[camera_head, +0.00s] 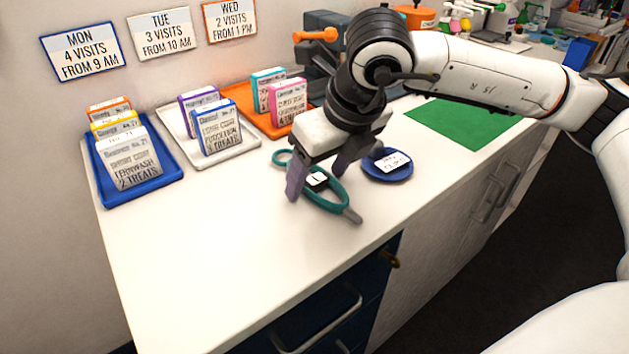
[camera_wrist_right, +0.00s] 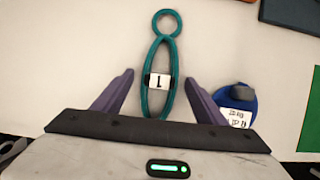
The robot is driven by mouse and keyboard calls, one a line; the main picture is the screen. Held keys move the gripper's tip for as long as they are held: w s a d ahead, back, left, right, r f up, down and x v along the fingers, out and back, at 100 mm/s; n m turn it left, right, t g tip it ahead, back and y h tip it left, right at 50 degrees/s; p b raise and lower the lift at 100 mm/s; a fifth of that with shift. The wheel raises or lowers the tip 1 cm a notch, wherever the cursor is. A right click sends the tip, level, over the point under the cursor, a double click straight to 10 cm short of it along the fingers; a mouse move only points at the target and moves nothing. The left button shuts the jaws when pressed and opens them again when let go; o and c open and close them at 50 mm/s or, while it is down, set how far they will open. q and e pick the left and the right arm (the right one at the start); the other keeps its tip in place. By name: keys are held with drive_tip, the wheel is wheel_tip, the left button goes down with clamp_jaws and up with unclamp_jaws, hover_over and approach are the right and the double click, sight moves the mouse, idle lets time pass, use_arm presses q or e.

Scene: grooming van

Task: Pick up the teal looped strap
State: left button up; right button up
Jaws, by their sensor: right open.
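The teal looped strap (camera_head: 331,197) lies on the white counter, with a small ring at one end, a long loop, a grey tip and a white tag marked 1. In the right wrist view the strap (camera_wrist_right: 166,46) runs up the picture between the fingers, touching neither as far as I can see. My right gripper (camera_head: 322,180) is open over the strap, with one finger on each side of its loop. In the right wrist view my right gripper (camera_wrist_right: 161,78) is empty between its purple fingers. My left gripper is not in view.
A blue round dish (camera_head: 374,174) with a white label sits close beside the right finger. Blue (camera_head: 168,178), white (camera_head: 216,157) and orange (camera_head: 243,99) trays with boxes stand along the wall. A green mat (camera_head: 465,122) lies to the right. The counter's front left is clear.

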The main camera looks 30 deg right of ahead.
sight(319, 181)
drive_tip(key=c, duration=1.2)
wheel_tip(319, 181, up, 10)
drive_tip(key=shift+r+p, duration=0.1)
drive_tip(key=shift+p, duration=0.25)
